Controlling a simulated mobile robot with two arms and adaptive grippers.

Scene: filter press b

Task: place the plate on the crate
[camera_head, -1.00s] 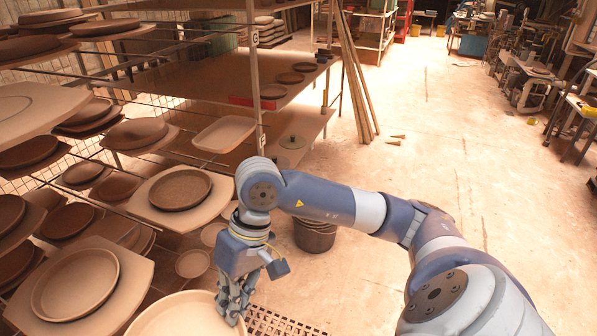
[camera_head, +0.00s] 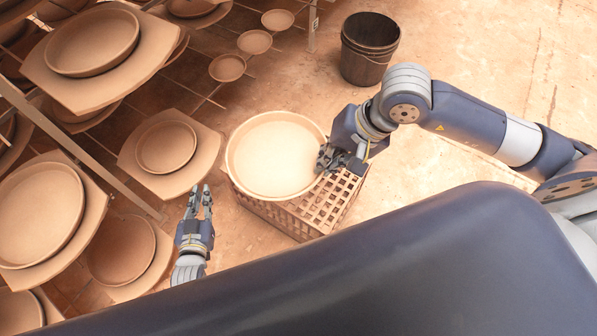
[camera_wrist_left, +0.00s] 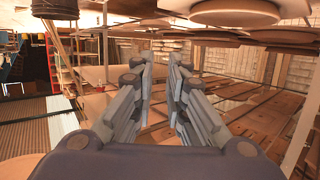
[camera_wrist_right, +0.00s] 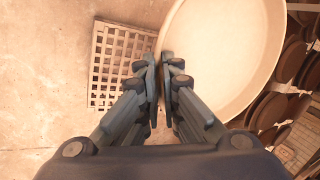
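The plate (camera_head: 272,155) is a large, round, pale beige dish with a raised rim. It lies over the left part of the crate (camera_head: 325,205), a brown lattice box on the floor; I cannot tell whether it rests fully on it. In the right wrist view the plate (camera_wrist_right: 225,50) covers one side of the crate's grid (camera_wrist_right: 118,60). My right gripper (camera_head: 328,160) is shut on the plate's right rim, with the rim between its fingertips (camera_wrist_right: 160,62). My left gripper (camera_head: 201,190) is open and empty, left of the crate and apart from the plate.
Shelves with round plates on boards (camera_head: 165,148) stand at the left, close to my left gripper. A dark bucket (camera_head: 369,48) stands behind the crate. The floor (camera_head: 460,50) at the right is clear.

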